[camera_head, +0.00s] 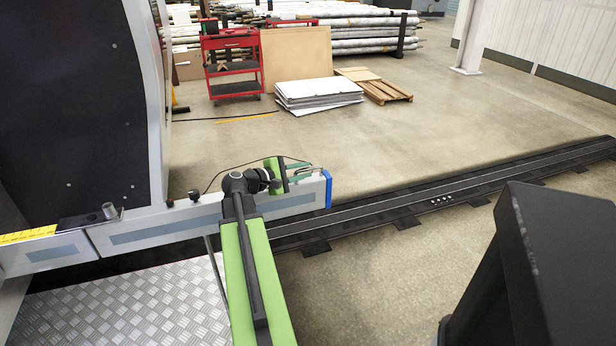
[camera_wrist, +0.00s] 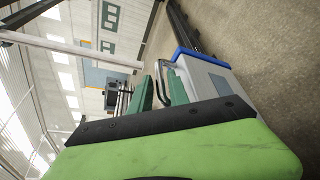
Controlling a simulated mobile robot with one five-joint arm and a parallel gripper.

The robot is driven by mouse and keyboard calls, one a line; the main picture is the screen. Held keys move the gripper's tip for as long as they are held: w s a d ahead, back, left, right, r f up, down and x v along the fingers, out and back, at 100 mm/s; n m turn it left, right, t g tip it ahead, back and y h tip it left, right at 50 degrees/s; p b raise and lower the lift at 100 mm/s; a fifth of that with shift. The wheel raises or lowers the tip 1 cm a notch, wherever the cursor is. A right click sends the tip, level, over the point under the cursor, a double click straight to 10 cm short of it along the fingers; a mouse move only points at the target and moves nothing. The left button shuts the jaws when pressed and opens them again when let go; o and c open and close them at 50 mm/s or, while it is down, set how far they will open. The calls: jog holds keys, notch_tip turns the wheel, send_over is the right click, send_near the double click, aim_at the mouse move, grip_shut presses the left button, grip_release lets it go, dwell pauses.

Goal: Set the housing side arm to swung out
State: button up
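The housing side arm (camera_head: 160,226) is a long pale grey beam with a blue-grey stripe and a blue end cap (camera_head: 328,188). It reaches from the machine housing at the left towards the middle, roughly in line with the short beam section beside it. My gripper (camera_head: 302,173) is over the blue-capped end. In the wrist view, the green fingers of my gripper (camera_wrist: 160,84) stand apart. A dark bent handle (camera_wrist: 161,70) on the beam's end shows in the gap between them. I cannot tell whether either finger touches it.
The dark machine housing (camera_head: 75,95) stands at the left. A tread-plate platform (camera_head: 125,305) lies below the beam. A black floor rail (camera_head: 420,205) runs to the right. A red cart (camera_head: 232,62) and stacked sheets (camera_head: 318,92) are far back.

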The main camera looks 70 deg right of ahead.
jog(key=shift+x, duration=1.5)
grip_shut()
jog(key=shift+a, duration=0.1)
